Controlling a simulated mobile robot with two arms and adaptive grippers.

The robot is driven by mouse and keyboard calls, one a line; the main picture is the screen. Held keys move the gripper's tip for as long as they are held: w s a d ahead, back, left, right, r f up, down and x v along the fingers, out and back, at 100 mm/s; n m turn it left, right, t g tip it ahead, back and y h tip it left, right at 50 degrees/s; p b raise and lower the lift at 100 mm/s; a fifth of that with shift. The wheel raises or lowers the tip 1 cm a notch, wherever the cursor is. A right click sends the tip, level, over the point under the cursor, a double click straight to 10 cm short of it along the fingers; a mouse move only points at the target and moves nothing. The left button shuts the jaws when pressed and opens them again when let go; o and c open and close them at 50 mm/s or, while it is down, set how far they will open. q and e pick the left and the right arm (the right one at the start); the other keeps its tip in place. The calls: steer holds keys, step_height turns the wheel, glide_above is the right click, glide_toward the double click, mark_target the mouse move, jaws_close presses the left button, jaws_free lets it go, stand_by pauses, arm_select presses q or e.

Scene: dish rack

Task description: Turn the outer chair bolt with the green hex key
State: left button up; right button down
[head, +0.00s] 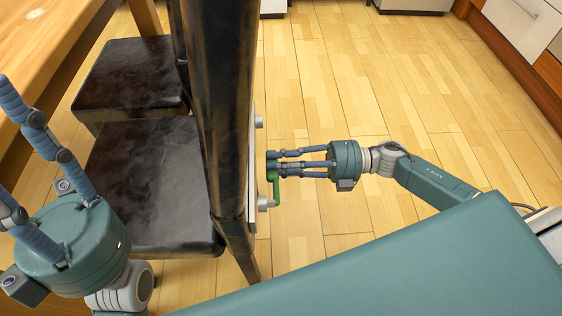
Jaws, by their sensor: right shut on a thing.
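The green hex key (275,189) is beside the dark chair (224,110) in the middle of the head view. My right gripper (273,164) is shut on the upper part of the key, with its fingers pointing left toward the chair. The key's lower end reaches the nearer grey bolt (264,203) on a pale plate at the chair's side; I cannot tell whether it is seated in it. A second grey bolt (259,122) sits farther back on the same plate. My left gripper (14,165) is open and empty at the left edge, its fingers partly cut off.
Another dark seat (130,75) stands behind the near seat, next to a wooden table (45,50) at the upper left. Cabinets (520,20) line the far right. The wooden floor (350,90) right of the chair is clear.

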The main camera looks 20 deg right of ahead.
steer(key=shift+a, duration=0.3)
steer(key=shift+w+a, duration=0.15)
steer(key=shift+a, duration=0.1)
steer(key=c, duration=1.4)
jaws_free()
steer(key=c, duration=0.4)
